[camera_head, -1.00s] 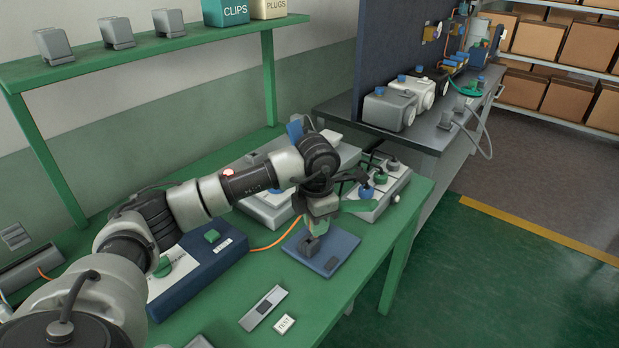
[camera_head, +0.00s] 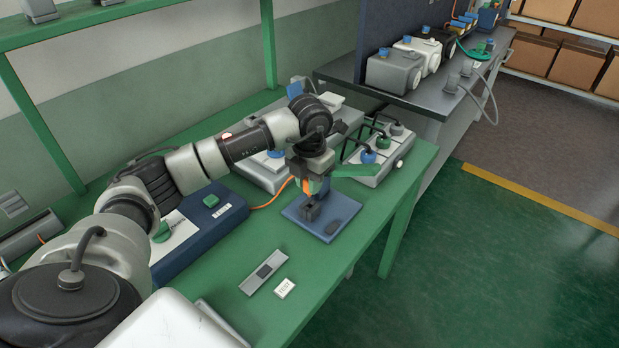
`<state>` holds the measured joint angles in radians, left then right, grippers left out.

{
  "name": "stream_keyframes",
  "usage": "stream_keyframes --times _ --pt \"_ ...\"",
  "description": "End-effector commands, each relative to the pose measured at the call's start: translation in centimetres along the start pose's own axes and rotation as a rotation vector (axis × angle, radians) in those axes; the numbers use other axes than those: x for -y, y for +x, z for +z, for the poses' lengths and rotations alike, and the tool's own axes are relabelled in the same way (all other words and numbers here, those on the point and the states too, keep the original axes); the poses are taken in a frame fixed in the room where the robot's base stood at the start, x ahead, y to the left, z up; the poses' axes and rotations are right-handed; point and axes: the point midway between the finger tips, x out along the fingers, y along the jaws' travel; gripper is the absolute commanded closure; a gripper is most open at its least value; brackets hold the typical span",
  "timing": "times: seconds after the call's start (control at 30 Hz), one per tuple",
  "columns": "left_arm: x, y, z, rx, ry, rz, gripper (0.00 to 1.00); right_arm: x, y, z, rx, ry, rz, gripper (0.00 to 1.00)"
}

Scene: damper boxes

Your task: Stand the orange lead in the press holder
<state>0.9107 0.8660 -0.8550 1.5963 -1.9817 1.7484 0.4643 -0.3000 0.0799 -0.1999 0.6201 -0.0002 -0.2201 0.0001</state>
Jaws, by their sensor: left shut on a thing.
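The orange lead (camera_head: 265,205) runs from the blue box (camera_head: 205,235) across the green bench up to my left gripper (camera_head: 310,188). My left gripper is shut on the lead, and a short orange piece shows between its fingers. It points down just above the small dark press holder (camera_head: 311,212), which stands on a blue base plate (camera_head: 340,210). I cannot tell whether the lead's end touches the holder, as the fingers hide it. My right gripper is not in view.
Behind the plate stands a grey box with coloured plugs (camera_head: 375,160). A grey strip (camera_head: 264,272) and a white TEST tag (camera_head: 285,288) lie in front. The green shelf (camera_head: 90,22) stands behind on the left. The bench's right edge is close to the plate.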

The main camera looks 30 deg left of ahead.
Motion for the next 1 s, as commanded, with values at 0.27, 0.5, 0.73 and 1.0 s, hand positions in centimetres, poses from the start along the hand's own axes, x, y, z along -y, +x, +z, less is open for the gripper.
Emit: stream_keyframes --times 0.27,0.5,0.73,1.0 --pt "0.0 2.6 0.0 0.0 0.0 -0.001 1.0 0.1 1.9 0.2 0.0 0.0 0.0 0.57" --pt "0.0 2.5 0.0 0.0 0.0 0.0 1.0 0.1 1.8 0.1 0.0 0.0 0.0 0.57" --pt "0.0 3.1 0.0 0.0 0.0 0.0 1.0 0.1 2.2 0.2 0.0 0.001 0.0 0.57" --pt "0.0 3.8 0.0 0.0 0.0 0.0 1.0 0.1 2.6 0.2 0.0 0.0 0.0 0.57"
